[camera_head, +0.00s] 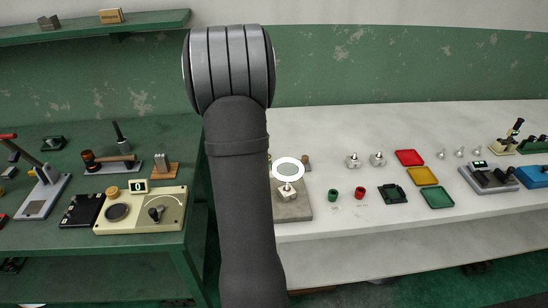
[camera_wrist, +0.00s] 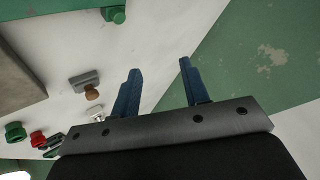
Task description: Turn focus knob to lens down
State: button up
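A white ring with a grey-green lens (camera_head: 288,168) stands in the middle of the head view, over a grey slab (camera_head: 300,213) with a silver part (camera_head: 287,192) on it. A small brown knob (camera_head: 306,159) shows just behind the ring's right side. In the wrist view a brown knob (camera_wrist: 92,95) sits at a small grey block (camera_wrist: 84,78). A small microscope-like device (camera_head: 514,130) stands at the far right; I cannot tell which knob is the focus knob. My gripper (camera_wrist: 159,66) is open and empty, apart from these things; my arm hides it in the head view.
Green (camera_head: 333,195) and red (camera_head: 360,193) cylinders and red, yellow and green trays (camera_head: 437,198) lie on the white bench. A green bench (camera_head: 170,250) with a cream panel (camera_head: 140,212) is at left. A green wall stands behind.

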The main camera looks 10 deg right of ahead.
jog(key=s+a+r+n+g, duration=0.35)
jog(key=s+r+n, duration=0.75)
jog(key=n, duration=0.4)
jog(key=s+a+r+n+g, duration=0.3)
jog(key=s+r+n+g, duration=0.35)
jog(key=r+n, duration=0.75)
jog(key=shift+n+t, duration=0.8)
jog(key=x, duration=0.6)
jog(key=s+x, duration=0.1)
jog(key=x, duration=1.1)
jog(key=shift+s+f, duration=0.3)
jog(key=shift+f, duration=0.1)
grip_shut()
